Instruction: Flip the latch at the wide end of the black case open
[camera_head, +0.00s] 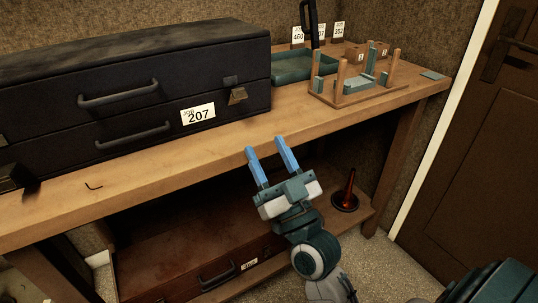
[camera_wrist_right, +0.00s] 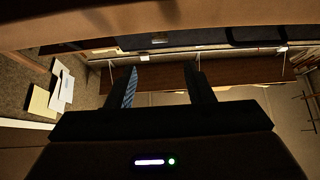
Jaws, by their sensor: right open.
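The black case (camera_head: 60,120) lies shut along the left of the wooden bench, with two dark handles and a "JOB 207" tag (camera_head: 198,114) on its front. Another dark fitting (camera_head: 10,178) shows at the left edge of the picture. My right gripper (camera_head: 266,146) is open and empty, its blue fingers pointing up near the bench's front edge, below and right of the latch and apart from it. My left gripper is not in view.
A green tray (camera_head: 290,72) and a wooden peg rack (camera_head: 358,97) stand right of the case. A reddish-brown case (camera_head: 170,262) and a dark cone-like object (camera_head: 346,195) are on the lower shelf. The bench front (camera_head: 330,118) is clear.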

